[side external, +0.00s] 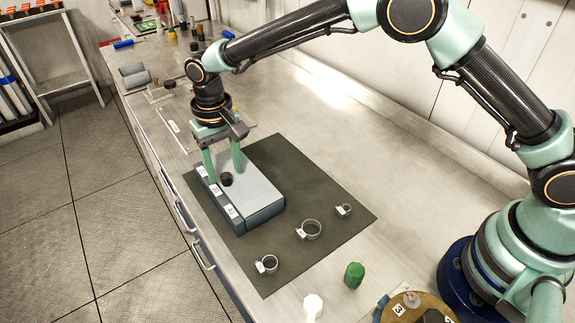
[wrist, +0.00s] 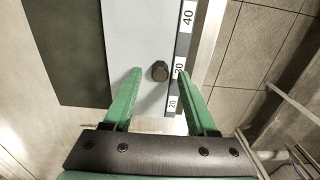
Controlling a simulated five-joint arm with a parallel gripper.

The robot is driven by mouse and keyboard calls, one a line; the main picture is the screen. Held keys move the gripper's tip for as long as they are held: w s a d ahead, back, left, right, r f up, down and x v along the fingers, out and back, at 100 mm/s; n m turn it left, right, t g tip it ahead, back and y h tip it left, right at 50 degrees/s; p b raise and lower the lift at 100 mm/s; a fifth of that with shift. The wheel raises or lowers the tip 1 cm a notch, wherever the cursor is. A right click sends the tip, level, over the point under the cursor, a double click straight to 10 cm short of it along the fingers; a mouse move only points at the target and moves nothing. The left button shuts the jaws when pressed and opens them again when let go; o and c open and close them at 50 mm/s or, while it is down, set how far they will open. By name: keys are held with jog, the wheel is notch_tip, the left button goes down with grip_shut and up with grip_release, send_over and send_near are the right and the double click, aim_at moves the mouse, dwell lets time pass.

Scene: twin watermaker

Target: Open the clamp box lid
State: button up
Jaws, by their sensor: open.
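The clamp box (side external: 262,212) sits shut on a dark mat, with a light grey lid (side external: 258,184) and a dark front strip with number labels. A black knob (side external: 226,179) stands on the lid near the labelled edge; it also shows in the wrist view (wrist: 159,71). My gripper (side external: 225,172) points down over the lid with its green fingers open. In the wrist view, my gripper (wrist: 159,74) has one fingertip on each side of the knob, with gaps between. I cannot tell the exact height of the fingertips over the lid.
Three ring clamps (side external: 267,264), (side external: 309,229), (side external: 344,209) lie on the mat (side external: 310,185) right of the box. A green capped item (side external: 354,275) and a white one (side external: 313,307) stand near the front. The bench edge is close on the box's left.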

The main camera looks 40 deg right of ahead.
jog(key=shift+f, duration=0.75)
grip_shut()
jog(key=shift+r, duration=0.1)
dwell(0.8)
